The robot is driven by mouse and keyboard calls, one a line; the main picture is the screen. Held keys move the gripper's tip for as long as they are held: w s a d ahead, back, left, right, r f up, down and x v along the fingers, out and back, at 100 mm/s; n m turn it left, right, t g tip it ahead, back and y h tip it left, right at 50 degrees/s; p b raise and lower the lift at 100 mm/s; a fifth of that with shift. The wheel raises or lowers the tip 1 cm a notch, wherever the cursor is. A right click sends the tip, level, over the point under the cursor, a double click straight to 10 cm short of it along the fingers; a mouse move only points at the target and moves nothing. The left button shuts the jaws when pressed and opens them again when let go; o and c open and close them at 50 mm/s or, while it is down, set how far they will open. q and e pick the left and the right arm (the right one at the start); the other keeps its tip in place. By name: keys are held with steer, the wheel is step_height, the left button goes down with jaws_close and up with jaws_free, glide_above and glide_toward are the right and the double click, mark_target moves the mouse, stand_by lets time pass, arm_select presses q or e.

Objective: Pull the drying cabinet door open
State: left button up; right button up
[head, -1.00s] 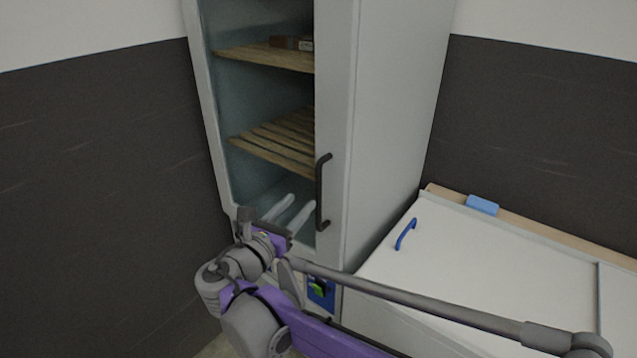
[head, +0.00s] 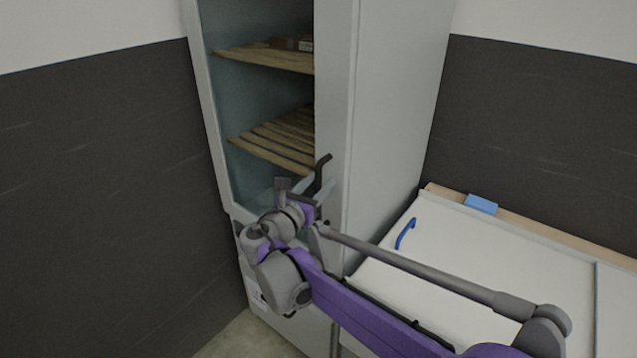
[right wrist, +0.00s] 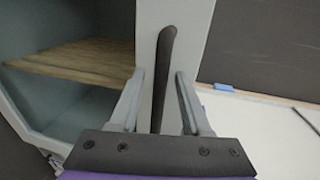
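The tall pale grey drying cabinet (head: 392,110) stands in the middle of the head view. Its front shows the wooden shelves inside; I cannot tell whether glass covers them. A dark upright bar handle (head: 322,168) sits on the pale front strip (head: 336,100) of the door. My right gripper (head: 319,186) is at the handle's lower part and hides some of it. In the right wrist view, the handle (right wrist: 165,55) stands between the two spread grey fingers (right wrist: 160,76), with gaps on both sides. My left gripper is out of view.
A dark wall (head: 100,180) is close on the left. A small box (head: 292,43) lies on the upper shelf (head: 262,58).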

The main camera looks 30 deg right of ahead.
jaws_close()
stand_by(1.2)
